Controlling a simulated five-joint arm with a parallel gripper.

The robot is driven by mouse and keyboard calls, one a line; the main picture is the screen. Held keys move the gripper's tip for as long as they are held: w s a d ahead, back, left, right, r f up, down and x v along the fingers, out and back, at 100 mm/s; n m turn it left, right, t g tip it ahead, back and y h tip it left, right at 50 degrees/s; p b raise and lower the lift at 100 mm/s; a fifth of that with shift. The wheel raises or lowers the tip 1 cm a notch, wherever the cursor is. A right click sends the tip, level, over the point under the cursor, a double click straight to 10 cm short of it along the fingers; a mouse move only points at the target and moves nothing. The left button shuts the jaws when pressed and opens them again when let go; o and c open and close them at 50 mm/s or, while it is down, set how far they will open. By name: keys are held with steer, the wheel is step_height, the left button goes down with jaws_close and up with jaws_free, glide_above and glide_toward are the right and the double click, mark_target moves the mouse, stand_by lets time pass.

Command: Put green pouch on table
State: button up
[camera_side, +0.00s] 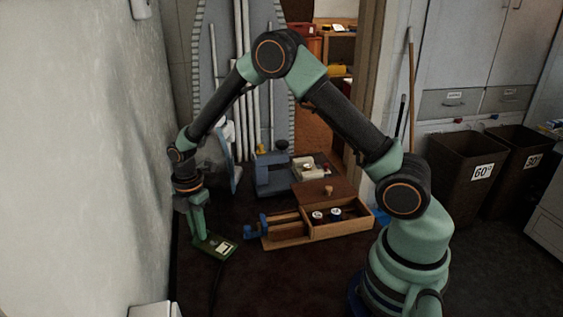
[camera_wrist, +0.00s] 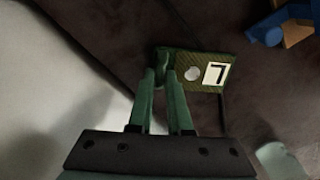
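The green pouch (camera_side: 217,247) is a small flat piece with a white label bearing a dark mark. In the side view it is at the left of the dark brown table (camera_side: 265,285), near the pale wall. In the wrist view the pouch (camera_wrist: 205,84) extends to the right from my fingertips. My gripper (camera_side: 200,236) points down at the pouch's left end. In the wrist view my gripper (camera_wrist: 162,72) has its two fingers close together, with the pouch's bunched left end between the tips. I cannot tell whether the pouch touches the table.
An open wooden box (camera_side: 345,228) with small round items stands right of the pouch. A blue clamp (camera_side: 257,226) lies at its left end. A blue-grey machine (camera_side: 271,174) stands behind. The pale wall (camera_side: 90,160) is close on the left. The front of the table looks mostly clear.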

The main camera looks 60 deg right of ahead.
steer(key=shift+o, duration=1.2)
step_height(320, 180, up, 12)
steer(key=r, duration=0.1)
step_height(320, 180, up, 8)
steer(key=m+t, duration=0.2)
steer(key=m, duration=0.5)
glide_above(224, 243)
steer(key=s+d+r+m+t, duration=0.2)
steer(key=s+m+t, duration=0.1)
steer(key=s+m, duration=0.8)
steer(key=shift+r+t, duration=0.3)
steer(key=shift+r, duration=0.1)
